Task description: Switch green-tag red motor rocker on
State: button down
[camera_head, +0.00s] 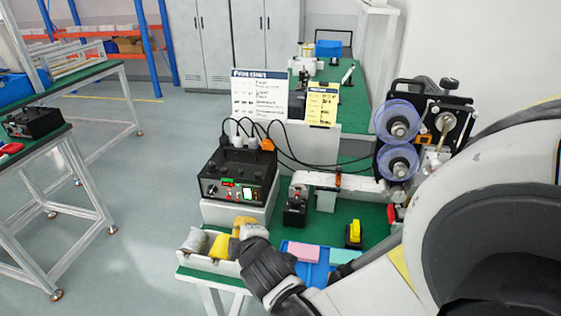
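A black control box (238,176) stands on a pale stand at the left of the green-topped bench, with cables plugged in at its top. Its front has a small green tag with red just below it (228,183), and a lit white and green part (248,194) to the right. These are too small to tell which way any rocker is tipped. My gripper (252,236) is in front of and below the box, apart from its front panel in the picture.
A blue tray (312,274) holds a pink block. A yellow switch (355,232) and a reel machine (398,130) stand to the right. Another black box (34,122) sits on the left table.

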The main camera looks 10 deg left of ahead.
aim_at(256, 195)
jog(key=shift+w+d+f+b, duration=0.1)
jog(key=shift+w+d+f, duration=0.1)
jog(key=shift+w, duration=1.25)
jog(key=shift+w+d+f+b, duration=0.15)
jog(key=shift+w+f, duration=0.1)
jog(key=shift+w, duration=1.2)
jog(key=shift+w+d+f+b, duration=0.1)
jog(key=shift+w+f, duration=0.1)
jog(key=shift+w, duration=1.25)
jog(key=shift+w, duration=0.15)
jog(key=shift+w+f, duration=0.1)
jog(key=shift+w, duration=0.15)
jog(key=shift+w, duration=0.35)
jog(key=shift+s, duration=0.15)
jog(key=shift+s+a+b, duration=0.1)
jog(key=shift+s+b, duration=0.2)
jog(key=shift+s, duration=0.35)
